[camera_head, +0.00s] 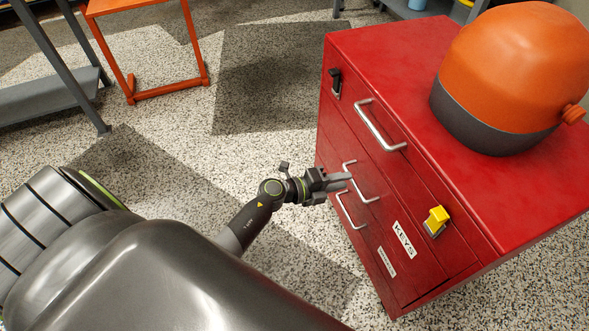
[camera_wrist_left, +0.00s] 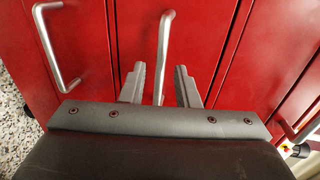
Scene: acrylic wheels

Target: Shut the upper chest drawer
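The red chest (camera_head: 470,215) stands at the right in the head view, its drawer fronts facing my left arm. The upper drawer has a silver bar handle (camera_head: 380,128). Two more bar handles, the middle one (camera_head: 360,183) and the lower one (camera_head: 350,212), sit below it. The drawer fronts look nearly flush; a small gap cannot be told. My left gripper (camera_head: 346,182) is at the middle handle. In the left wrist view, my left gripper (camera_wrist_left: 159,76) is open, with one bar handle (camera_wrist_left: 166,45) between its fingers. Contact with it cannot be told. My right gripper is out of view.
An orange and dark-grey rounded container (camera_head: 515,75) stands on the chest. A yellow lock-like piece (camera_head: 437,217) sticks out from its front near a KEYS label (camera_head: 404,239). An orange frame (camera_head: 150,50) and grey shelving (camera_head: 50,98) stand at upper left. The speckled floor between is clear.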

